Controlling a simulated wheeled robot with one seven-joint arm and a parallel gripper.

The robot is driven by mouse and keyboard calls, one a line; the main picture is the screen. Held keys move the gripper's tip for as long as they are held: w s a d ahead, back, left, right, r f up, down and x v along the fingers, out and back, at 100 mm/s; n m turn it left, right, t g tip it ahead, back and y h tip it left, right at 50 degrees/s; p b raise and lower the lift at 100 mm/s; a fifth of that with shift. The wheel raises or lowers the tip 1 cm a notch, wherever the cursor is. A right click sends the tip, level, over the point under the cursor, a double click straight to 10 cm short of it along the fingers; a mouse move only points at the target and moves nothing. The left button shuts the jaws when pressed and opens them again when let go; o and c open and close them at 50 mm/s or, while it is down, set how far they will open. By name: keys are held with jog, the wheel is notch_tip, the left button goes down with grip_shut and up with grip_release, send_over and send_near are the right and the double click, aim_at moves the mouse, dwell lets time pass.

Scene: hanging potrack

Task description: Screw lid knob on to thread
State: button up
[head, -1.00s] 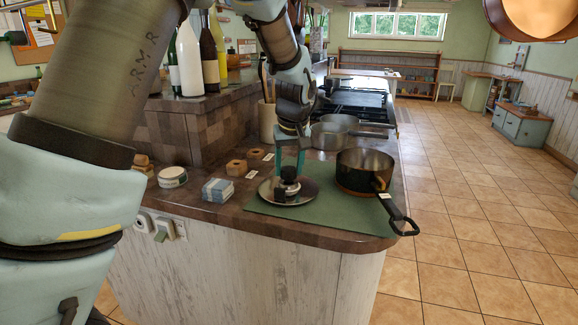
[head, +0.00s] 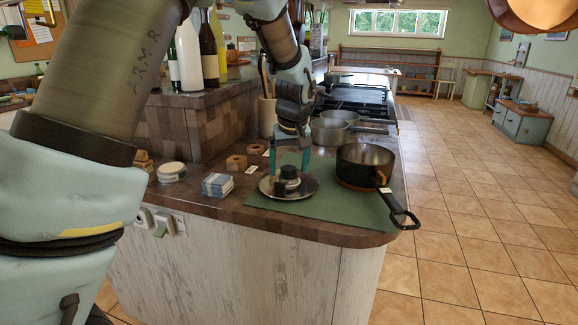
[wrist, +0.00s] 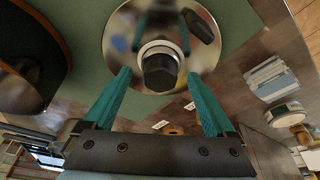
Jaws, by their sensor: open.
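A round shiny metal lid (head: 308,188) lies on the green mat at the counter's corner. A black lid knob (head: 289,172) stands at the lid's middle, with a pale ring under it; it also shows in the wrist view (wrist: 160,72). A second small dark piece (wrist: 198,26) lies on the lid beside the knob. The thread is hidden, so I cannot tell how far the knob is seated. My gripper (head: 290,163) points down over the lid. Its teal fingers are open, one on each side of the knob, with gaps visible in the wrist view.
A dark saucepan (head: 365,165) stands right of the lid, its handle jutting past the counter edge. Left are a blue-white stack (head: 217,185), a round tin (head: 172,172) and wooden blocks (head: 236,162). Metal pans (head: 328,132) stand behind.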

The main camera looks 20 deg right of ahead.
jog(key=b+v, duration=0.2)
jog(key=v, duration=0.8)
jog(key=shift+r, duration=0.4)
dwell(0.4)
jog(key=a+f+n+g, duration=0.1)
jog(key=a+f, duration=0.4)
jog(key=a, duration=0.8)
jog(key=a+f, duration=0.5)
jog(key=a, duration=0.9)
jog(key=s+a+f, duration=0.4)
jog(key=s+a, duration=0.3)
jog(key=a, duration=0.2)
jog(key=shift+s+g+y, duration=0.25)
jog(key=shift+g+y, duration=0.05)
jog(key=shift+g, duration=0.1)
jog(key=shift+c, duration=0.2)
